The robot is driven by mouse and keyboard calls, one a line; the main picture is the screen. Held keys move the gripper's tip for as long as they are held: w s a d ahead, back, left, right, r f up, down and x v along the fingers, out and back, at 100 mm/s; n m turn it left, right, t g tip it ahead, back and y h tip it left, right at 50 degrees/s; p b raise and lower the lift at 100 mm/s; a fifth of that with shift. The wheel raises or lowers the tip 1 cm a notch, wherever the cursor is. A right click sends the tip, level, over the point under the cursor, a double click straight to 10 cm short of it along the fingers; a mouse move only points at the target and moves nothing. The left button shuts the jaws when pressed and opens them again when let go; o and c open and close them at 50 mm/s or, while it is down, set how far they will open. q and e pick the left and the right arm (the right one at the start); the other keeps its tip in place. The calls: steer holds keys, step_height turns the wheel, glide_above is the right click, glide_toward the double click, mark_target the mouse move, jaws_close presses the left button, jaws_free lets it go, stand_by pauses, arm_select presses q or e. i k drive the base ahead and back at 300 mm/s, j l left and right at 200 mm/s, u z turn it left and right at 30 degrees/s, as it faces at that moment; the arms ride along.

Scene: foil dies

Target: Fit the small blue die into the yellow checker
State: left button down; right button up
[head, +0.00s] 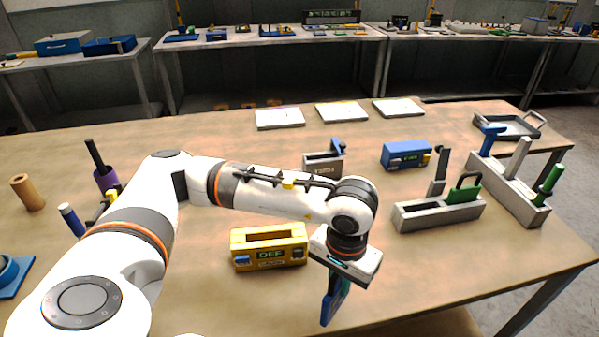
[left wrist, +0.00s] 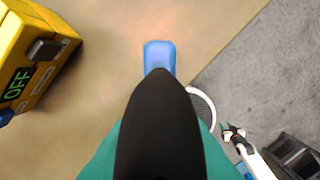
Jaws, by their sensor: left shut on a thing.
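The yellow checker (head: 268,254) stands on the table left of my left gripper, with a long slot in its top and a green "OFF" display on its front. It also shows at the left edge of the left wrist view (left wrist: 35,55). My left gripper (head: 339,284) points down and is shut on a blue die (head: 330,307), holding it to the right of the checker and apart from it. In the left wrist view the die's blue end (left wrist: 160,56) shows beyond a black tapered part that hides the rest.
Behind stand a grey slotted block (head: 322,165) and a blue box (head: 406,155). To the right are a grey tray (head: 425,217) with a green piece and a rack (head: 510,190) of coloured pieces. White sheets (head: 342,112) lie farther back. The table front right is clear.

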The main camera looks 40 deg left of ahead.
mark_target(270, 245)
steer(key=i+u, duration=0.1)
steer(key=u, duration=0.75)
steer(key=i+l+u, duration=0.1)
steer(key=u, duration=0.35)
steer(key=l+u, duration=0.15)
steer(key=u, duration=0.25)
steer(key=l+u, duration=0.4)
steer(key=l, duration=0.35)
steer(key=l+u, duration=0.35)
steer(key=l, duration=0.4)
steer(key=k, duration=0.05)
